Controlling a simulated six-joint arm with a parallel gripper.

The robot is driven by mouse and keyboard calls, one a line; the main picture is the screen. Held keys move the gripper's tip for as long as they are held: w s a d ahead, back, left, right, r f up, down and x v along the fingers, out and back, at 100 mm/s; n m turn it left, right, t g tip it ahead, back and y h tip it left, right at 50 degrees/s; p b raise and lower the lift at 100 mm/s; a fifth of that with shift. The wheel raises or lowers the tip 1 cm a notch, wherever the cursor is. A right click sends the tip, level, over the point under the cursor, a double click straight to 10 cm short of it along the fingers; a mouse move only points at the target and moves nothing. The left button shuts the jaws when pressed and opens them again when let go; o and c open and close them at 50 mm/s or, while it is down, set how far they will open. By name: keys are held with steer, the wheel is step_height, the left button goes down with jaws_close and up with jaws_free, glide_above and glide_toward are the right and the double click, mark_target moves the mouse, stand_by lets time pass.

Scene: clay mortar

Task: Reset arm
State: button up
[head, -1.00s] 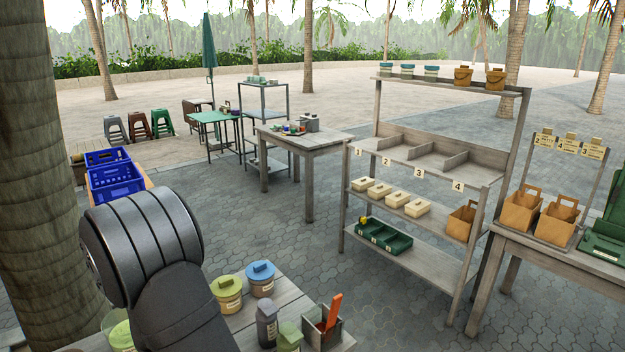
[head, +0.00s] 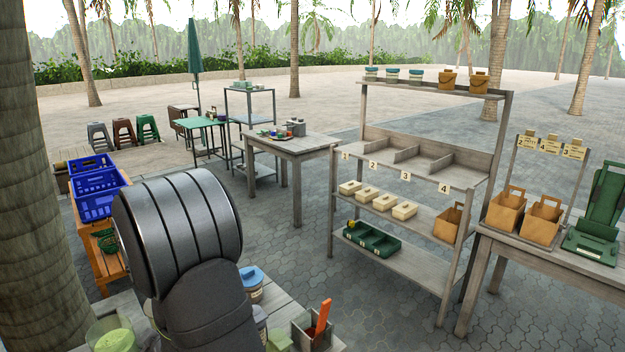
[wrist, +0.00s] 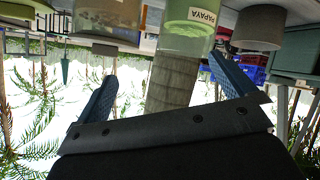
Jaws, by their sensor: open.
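My gripper (wrist: 168,88) shows in the wrist view with its two blue fingers spread wide and nothing held between them. That view is upside down; a palm trunk and pale sky show between and beyond the fingers. A clear jar with green contents, labelled PAPAYA (wrist: 188,32), hangs at the top of the picture, near the fingers but seemingly apart from them. In the head view my dark arm link fills the lower left and the gripper itself is hidden. A clear jar with a green top (head: 118,340) stands at the bottom left.
Near table (head: 285,290) holds a blue-lidded tub (head: 251,278) and a box with an orange-handled tool (head: 318,325), partly behind my arm.

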mark_target(324, 302)
steer(key=w+d+r+n+h, duration=0.1)
steer(key=w+d, duration=0.2)
steer(key=w, duration=0.5)
steer(key=w+d+r+t+h, duration=0.1)
steer(key=w+d+r+h, duration=0.15)
steer(key=w+d, duration=0.6)
steer(key=w+d+r+t+h, duration=0.1)
steer(key=w+d+h, duration=0.3)
steer(key=d, duration=0.8)
steer(key=w+d+r+t+h, duration=0.1)
steer(key=w+d, duration=0.6)
steer(key=d, duration=0.3)
steer(key=s+d+n+g+h, duration=0.2)
steer(key=d, duration=0.8)
steer(key=shift+s+a+f+n+g+h, duration=0.3)
steer(key=shift+s+a+f+n+g, duration=0.3)
steer(key=shift+s+n, duration=1.05)
steer(key=shift+s+a+f+n+g+h, duration=0.35)
steer(key=shift+s+n+g, duration=0.5)
steer(key=shift+s, duration=1.55)
steer(key=shift+s+a+f+n+g+h, duration=0.2)
steer(key=shift+s+a+f+n+g, duration=0.4)
steer(key=shift+s+n, duration=1.1)
steer(key=shift+s+r+m, duration=0.1)
steer(key=shift+s+m, duration=0.2)
